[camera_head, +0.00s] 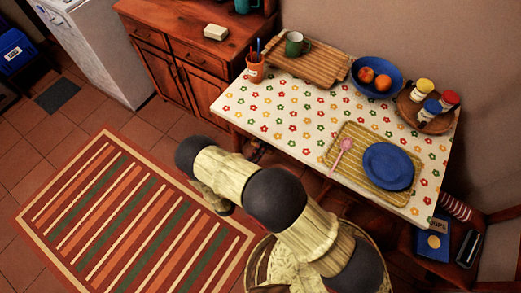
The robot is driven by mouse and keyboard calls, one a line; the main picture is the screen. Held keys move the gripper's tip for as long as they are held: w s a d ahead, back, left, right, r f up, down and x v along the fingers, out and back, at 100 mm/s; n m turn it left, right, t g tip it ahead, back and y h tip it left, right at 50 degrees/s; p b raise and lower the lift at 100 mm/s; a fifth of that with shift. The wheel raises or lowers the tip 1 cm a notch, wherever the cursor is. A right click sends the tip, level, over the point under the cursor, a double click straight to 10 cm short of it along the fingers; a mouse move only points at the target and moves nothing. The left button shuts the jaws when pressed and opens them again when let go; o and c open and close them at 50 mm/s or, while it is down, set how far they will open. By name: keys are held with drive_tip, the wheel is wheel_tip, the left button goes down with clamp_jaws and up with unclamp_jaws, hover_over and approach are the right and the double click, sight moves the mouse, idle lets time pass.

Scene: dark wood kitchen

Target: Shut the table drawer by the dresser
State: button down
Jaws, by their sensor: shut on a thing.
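The table (307,115) has a white top with a flower print, and its left end stands by the wooden dresser (182,62). The table drawer by the dresser is under the table's front edge. The tabletop and my arm hide most of it, so how far it stands out cannot be seen. My arm reaches in from the bottom and bends in front of the table. My gripper (256,151) shows only as a small dark part below the table's front left edge. It is shut at the drawer front, but the fingers and their grip are mostly hidden.
On the table are an orange cup (255,68), a cutting board (306,62) with a green mug, a blue fruit bowl (376,75), jars (432,106) and a blue plate (388,166). A striped rug (128,215) covers open floor at left.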

drive_tip(key=shift+w+d, duration=0.4)
drive_tip(key=shift+w, duration=0.05)
drive_tip(key=c, duration=2.3)
unclamp_jaws()
drive_tip(key=shift+a, duration=0.15)
drive_tip(key=v, duration=1.2)
